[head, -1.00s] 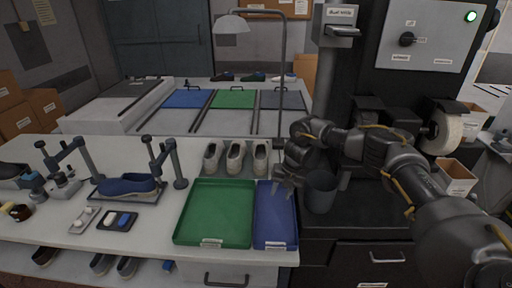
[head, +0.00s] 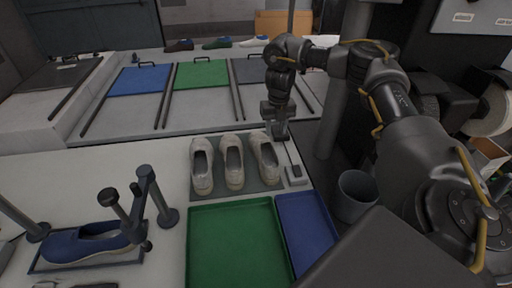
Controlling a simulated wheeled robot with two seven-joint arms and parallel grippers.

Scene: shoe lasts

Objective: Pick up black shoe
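No plainly black shoe stands out now. A dark, reddish-looking shoe (head: 180,45) is at the left of a row on the far table, beside a dark green shoe (head: 217,43) and a pale shoe (head: 254,41). These are small, so colours are hard to judge. Three beige shoes (head: 233,163) stand on a dark mat on the near table. My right gripper (head: 280,132) points down just behind the rightmost beige shoe, apparently with nothing in it. Its fingers are too small and dark to show whether they are apart. My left gripper is out of view.
A green tray (head: 236,209) and a blue tray (head: 306,222) lie in front of the beige shoes. A blue shoe (head: 92,244) sits in a clamp stand (head: 146,200) at left. A grey cup (head: 357,196) stands at right. Far panels carry rails and handles.

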